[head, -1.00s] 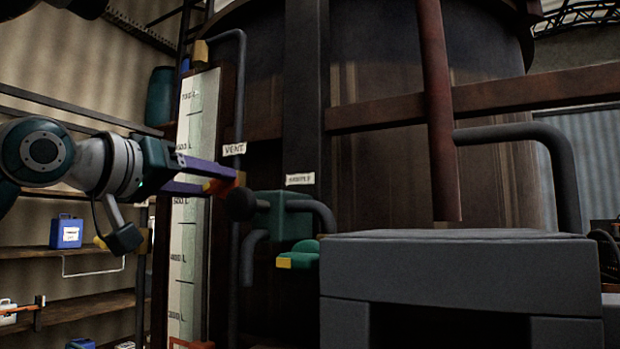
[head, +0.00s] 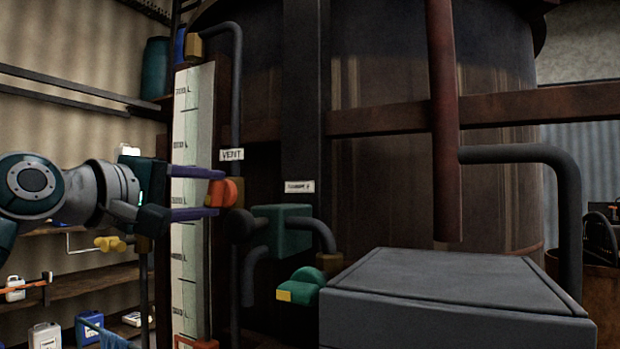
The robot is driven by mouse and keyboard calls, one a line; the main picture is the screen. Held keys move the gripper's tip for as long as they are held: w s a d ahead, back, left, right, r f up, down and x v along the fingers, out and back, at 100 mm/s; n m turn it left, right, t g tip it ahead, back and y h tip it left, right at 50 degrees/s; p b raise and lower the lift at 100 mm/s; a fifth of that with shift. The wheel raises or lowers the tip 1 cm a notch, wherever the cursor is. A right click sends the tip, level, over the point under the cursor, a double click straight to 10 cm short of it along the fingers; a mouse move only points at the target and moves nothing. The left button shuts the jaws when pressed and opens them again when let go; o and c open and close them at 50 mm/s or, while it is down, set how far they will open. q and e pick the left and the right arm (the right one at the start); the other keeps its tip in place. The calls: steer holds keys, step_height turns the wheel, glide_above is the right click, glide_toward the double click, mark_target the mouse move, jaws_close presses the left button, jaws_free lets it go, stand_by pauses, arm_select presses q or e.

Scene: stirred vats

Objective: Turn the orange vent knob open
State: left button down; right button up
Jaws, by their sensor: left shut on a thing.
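The orange vent knob (head: 229,193) sits on the dark pipe below the white VENT label (head: 232,154), in front of the dark vat. My left gripper (head: 213,193) reaches in from the left with its two purple fingers one above the other. It is shut on the knob, and the fingertips partly cover it. The exact turn angle of the knob is hard to read. My right gripper is not in view.
A green valve block (head: 283,224) with a dark round end is close right of the knob. A white level scale (head: 191,130) stands behind my fingers. A grey box (head: 450,290) fills the lower right. Shelves with containers are at left.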

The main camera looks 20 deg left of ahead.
arm_select(q)
steer(key=shift+n+p, duration=0.7)
steer(key=shift+n, duration=0.4)
steer(key=shift+f, duration=0.1)
steer(key=shift+c, duration=1.4)
jaws_free()
steer(key=s+b, duration=0.5)
steer(key=s, duration=0.5)
steer(key=shift+a+b, duration=0.35)
steer(key=shift+a, duration=0.05)
